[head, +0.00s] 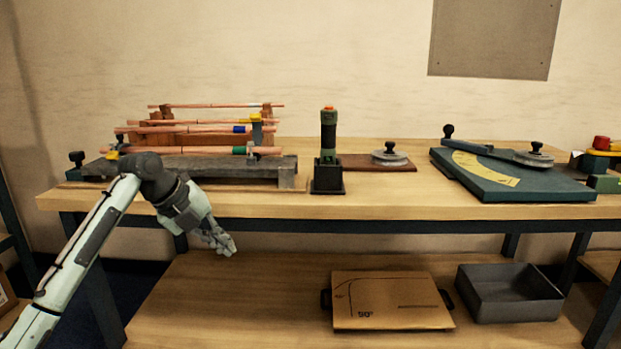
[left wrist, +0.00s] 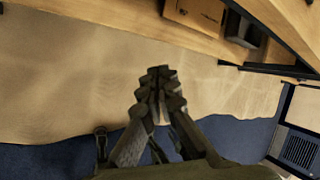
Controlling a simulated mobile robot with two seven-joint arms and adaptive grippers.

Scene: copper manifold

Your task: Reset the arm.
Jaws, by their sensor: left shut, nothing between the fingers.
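My left gripper (head: 222,245) is in front of the workbench's front edge, below the level of its top, with its fingers pointing down and to the right. It is shut and empty, apart from any object. In the left wrist view the fingers (left wrist: 160,85) are together with nothing between them. My left arm (head: 85,255) comes in from the lower left and bends at the wrist near the bench edge. My right gripper is in neither view.
The bench top (head: 390,206) holds a rack of copper pipes (head: 195,128), a green-black tool (head: 328,140) in a stand, and a blue bending plate (head: 500,178).

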